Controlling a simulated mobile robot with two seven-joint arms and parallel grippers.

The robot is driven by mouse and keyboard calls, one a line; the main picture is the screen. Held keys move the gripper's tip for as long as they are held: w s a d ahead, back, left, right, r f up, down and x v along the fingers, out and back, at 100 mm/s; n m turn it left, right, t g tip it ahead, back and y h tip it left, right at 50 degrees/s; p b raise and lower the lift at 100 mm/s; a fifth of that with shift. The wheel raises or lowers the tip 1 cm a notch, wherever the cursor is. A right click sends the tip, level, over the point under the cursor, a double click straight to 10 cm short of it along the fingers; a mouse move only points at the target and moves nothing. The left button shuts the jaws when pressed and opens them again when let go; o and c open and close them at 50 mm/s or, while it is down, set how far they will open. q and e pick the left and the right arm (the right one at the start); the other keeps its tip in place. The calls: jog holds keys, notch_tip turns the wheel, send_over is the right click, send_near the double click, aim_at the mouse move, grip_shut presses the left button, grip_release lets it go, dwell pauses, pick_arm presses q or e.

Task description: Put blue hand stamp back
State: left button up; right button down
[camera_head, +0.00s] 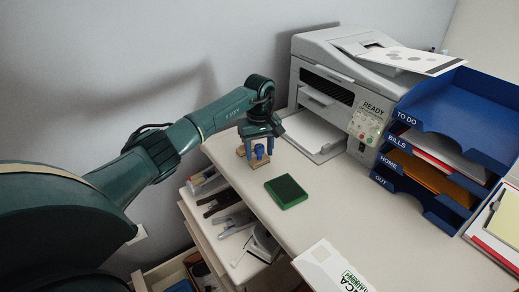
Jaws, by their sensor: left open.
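The blue hand stamp (259,152) is small, with a blue knob handle, near the desk's back left edge. Something tan and wooden shows beneath and beside it; whether that is its base or a holder is too small to tell. My left gripper (259,147) points down over the stamp, its fingers apart on either side of the handle. It is open, and its hand hides part of the stamp from above. A green stamp pad (286,190) lies flat on the desk in front of the stamp. My right gripper is out of view.
A printer (322,95) with an output tray stands behind right, beside blue stacked letter trays (437,168). An open drawer (226,215) with stationery is below the desk's left edge. A white envelope (331,268) lies at the front. The middle of the desk (345,207) is clear.

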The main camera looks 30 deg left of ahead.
aim_at(259, 147)
pick_arm(q)
jog(key=shift+r, duration=0.2)
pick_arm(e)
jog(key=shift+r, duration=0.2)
pick_arm(q)
notch_tip(259, 147, up, 12)
jog(key=shift+p, duration=0.4)
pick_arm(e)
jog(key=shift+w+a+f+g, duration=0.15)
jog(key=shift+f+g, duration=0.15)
